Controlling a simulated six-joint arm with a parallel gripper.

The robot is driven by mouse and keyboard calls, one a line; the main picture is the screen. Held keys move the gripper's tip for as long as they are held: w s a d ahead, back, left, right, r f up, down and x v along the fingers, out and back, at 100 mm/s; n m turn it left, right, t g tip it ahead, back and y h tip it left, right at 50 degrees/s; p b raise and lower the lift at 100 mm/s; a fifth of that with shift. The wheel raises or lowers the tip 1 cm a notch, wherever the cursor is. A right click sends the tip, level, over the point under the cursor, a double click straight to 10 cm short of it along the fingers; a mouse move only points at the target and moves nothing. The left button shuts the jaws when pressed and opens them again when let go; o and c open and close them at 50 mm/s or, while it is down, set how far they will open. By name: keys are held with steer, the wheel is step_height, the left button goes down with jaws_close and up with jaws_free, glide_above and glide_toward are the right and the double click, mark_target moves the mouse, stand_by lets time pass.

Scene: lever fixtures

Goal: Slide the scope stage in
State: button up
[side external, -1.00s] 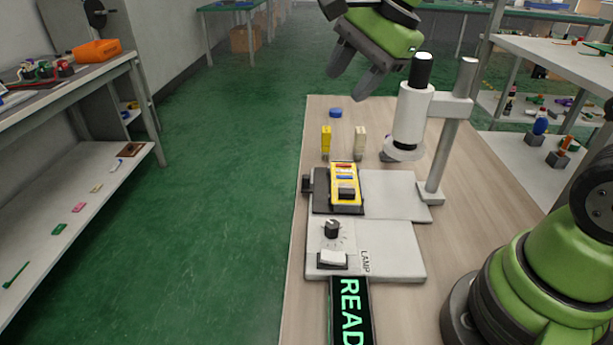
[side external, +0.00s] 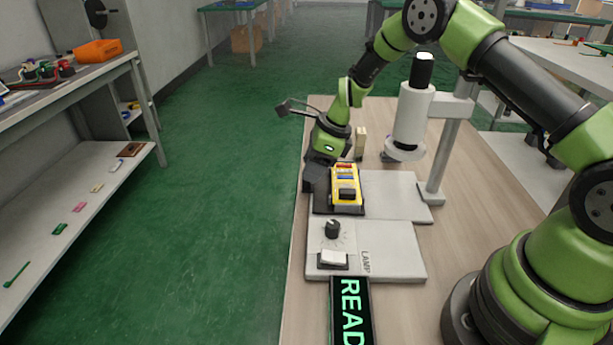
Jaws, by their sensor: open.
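The scope stage (side external: 323,208) is a dark sliding plate on the left part of the light grey scope base (side external: 398,190), with a yellow block (side external: 346,190) lying on it. The white scope tube (side external: 412,118) stands on a post to the right of the stage, and the yellow block is left of the spot beneath it. My gripper (side external: 316,182) is low at the stage's left edge, beside the yellow block. It is open, and its fingers hide the dark knob at that edge. I cannot tell whether they touch it.
A lamp panel (side external: 392,258) with a dark knob (side external: 331,229) and a white switch (side external: 334,258) lies in front. A display (side external: 350,315) reads READ, cut off at the frame edge. A cream block (side external: 360,140) stands behind the stage. The wooden table (side external: 470,190) is clear to the right.

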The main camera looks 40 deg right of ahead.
mark_target(318, 187)
steer(key=shift+x, duration=1.85)
jaws_close()
steer(key=shift+s+d+r, duration=0.1)
steer(key=shift+s+d, duration=1.25)
steer(key=shift+d, duration=0.05)
jaws_free()
